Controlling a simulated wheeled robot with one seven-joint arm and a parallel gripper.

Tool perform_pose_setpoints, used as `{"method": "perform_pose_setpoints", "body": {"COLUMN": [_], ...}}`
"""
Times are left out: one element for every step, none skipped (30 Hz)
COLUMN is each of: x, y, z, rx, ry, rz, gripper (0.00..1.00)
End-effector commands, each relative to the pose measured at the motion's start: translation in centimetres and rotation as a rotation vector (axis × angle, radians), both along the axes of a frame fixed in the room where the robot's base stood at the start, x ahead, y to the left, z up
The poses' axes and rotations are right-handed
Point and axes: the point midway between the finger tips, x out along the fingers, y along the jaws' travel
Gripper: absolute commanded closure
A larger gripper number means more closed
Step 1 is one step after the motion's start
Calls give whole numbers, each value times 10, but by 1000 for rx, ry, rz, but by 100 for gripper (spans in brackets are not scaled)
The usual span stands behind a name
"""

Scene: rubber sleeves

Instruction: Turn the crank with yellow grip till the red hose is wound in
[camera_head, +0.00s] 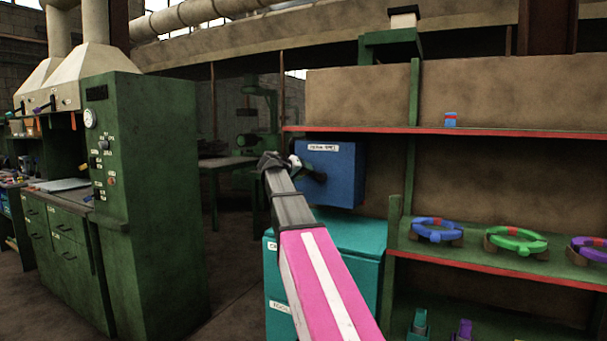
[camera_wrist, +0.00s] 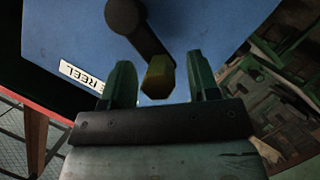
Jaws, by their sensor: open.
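The blue reel box (camera_head: 342,180) stands on a teal cabinet, and its blue face with a white label (camera_wrist: 80,75) fills much of the wrist view. A black crank arm (camera_wrist: 137,27) runs down from a round hub on that face. The yellow grip (camera_wrist: 158,78) hangs at the crank's lower end. My gripper (camera_wrist: 161,80) is open, with its two green fingers on either side of the grip and a gap on both sides. In the head view my gripper (camera_head: 285,162) is at the left of the box, and the grip is hard to make out. I see no red hose.
The teal cabinet (camera_head: 350,240) is under the box. Shelves with a red front edge (camera_head: 500,132) stand at the right, with blue, green and purple ring-shaped items (camera_head: 515,240) on one shelf. A tall green cabinet (camera_head: 150,200) stands at the left, with open floor between.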

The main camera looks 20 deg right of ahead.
Motion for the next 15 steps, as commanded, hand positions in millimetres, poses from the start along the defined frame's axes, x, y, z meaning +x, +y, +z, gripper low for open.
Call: {"method": "perform_pose_setpoints", "body": {"x": [2,2,2,2,2,2,2,2,2,2,2,2,2,2,2], "y": [-2,-3,-4,-4,-4,-4,-4,-4,-4,-4,-4,-4,-4,-4,-4], "z": [-1,-1,-1,-1,-1,-1,-1,-1,-1,-1,-1,-1,-1,-1,-1], "rx": [0,0,0,-1,-1,-1,-1,-1,-1,0,0,0,0,0,0], "ry": [0,0,0,-1,-1,-1,-1,-1,-1,0,0,0,0,0,0], "rz": [0,0,0,1,1,1,1,1,1,0,0,0,0,0,0], "gripper": [45,45,45,45,45,45,45,45,45,45,48,61,71,81,94]}}
